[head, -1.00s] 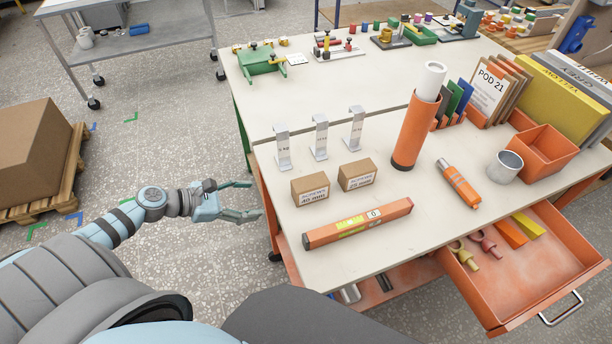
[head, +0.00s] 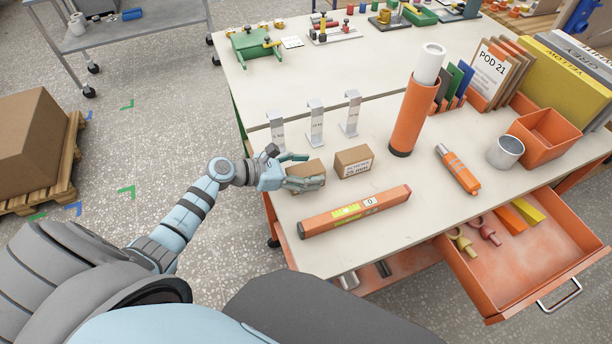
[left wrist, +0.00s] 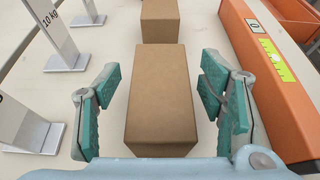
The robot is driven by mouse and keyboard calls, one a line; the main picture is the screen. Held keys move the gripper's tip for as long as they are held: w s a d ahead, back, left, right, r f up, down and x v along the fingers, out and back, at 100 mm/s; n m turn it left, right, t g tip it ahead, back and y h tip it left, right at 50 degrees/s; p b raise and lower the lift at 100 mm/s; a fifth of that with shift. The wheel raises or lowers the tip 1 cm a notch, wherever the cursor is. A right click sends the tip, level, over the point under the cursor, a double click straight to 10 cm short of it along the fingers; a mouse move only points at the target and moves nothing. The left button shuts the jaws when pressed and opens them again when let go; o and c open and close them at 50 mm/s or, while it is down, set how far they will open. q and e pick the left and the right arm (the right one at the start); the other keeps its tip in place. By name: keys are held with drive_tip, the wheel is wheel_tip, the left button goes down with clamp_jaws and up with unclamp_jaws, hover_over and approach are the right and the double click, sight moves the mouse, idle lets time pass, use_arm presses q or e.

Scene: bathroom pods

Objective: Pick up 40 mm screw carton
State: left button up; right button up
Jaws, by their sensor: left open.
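The 40 mm screw carton (head: 307,168) is a small brown box on the near left part of the bench, partly hidden by my left gripper in the head view. My left gripper (head: 308,171) is open, with one finger on each side of this carton. In the left wrist view the carton (left wrist: 162,100) stands between the green finger pads (left wrist: 165,95), with a gap on both sides. A second brown screw carton (head: 354,162) stands just beyond it and also shows in the left wrist view (left wrist: 160,22). My right gripper is not in view.
An orange spirit level (head: 355,211) lies close on the near side. Several grey metal stands (head: 316,124) are on the far side. An orange tube (head: 413,118) stands farther right. An orange drawer (head: 520,265) is open at the bench's front right.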

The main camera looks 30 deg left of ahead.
use_arm(q)
drive_tip(key=shift+s, duration=0.15)
drive_tip(key=c, duration=0.5)
clamp_jaws()
drive_tip(key=shift+r, duration=0.15)
